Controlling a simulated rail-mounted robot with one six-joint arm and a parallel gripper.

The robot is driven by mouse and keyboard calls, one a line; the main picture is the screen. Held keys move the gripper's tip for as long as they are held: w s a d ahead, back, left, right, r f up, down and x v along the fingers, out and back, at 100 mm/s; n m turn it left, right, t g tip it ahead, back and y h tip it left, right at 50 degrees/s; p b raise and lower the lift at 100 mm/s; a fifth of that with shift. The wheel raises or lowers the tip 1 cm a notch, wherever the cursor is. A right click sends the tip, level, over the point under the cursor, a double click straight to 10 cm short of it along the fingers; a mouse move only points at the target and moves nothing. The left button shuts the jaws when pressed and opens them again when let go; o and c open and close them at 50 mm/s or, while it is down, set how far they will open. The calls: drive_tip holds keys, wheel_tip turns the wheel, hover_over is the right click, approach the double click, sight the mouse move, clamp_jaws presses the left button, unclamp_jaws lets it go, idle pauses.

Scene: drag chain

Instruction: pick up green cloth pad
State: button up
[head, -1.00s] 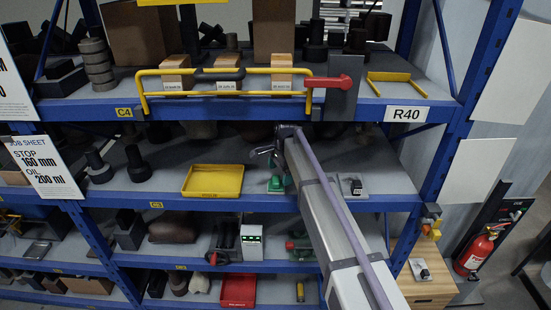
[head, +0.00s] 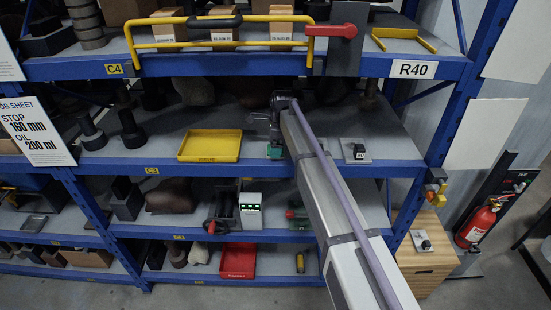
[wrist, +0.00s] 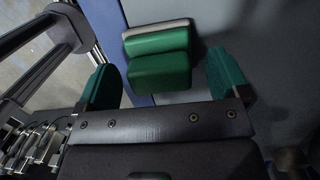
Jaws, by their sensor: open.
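The green cloth pad (wrist: 160,65) shows in the wrist view as a green folded block with a pale strip along its far edge. It lies on the grey shelf near its blue front edge. My gripper (wrist: 165,75) is open, with one teal fingertip to the left of the pad and one to the right. Gaps show on both sides, and nothing is held. In the head view the pad (head: 275,151) is a small green patch on the middle shelf, partly hidden by my gripper (head: 268,125) and arm.
A yellow tray (head: 210,146) stands to the left on the same shelf. A small box with a black knob (head: 356,152) stands to the right. The upper shelf (head: 240,64) with a yellow rail (head: 150,43) is above. Dark parts fill the back of the shelf.

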drive_tip(key=shift+f, duration=0.35)
drive_tip(key=c, duration=1)
wheel_tip(320, 180, up, 2)
drive_tip(key=shift+p, duration=1.2)
wheel_tip(320, 180, up, 2)
drive_tip(key=shift+r+p, duration=0.15)
drive_tip(key=shift+p, duration=1)
drive_tip(key=s, duration=1.2)
drive_tip(key=s+d, duration=0.1)
drive_tip(key=s, duration=0.5)
drive_tip(key=shift+f+b, duration=0.4)
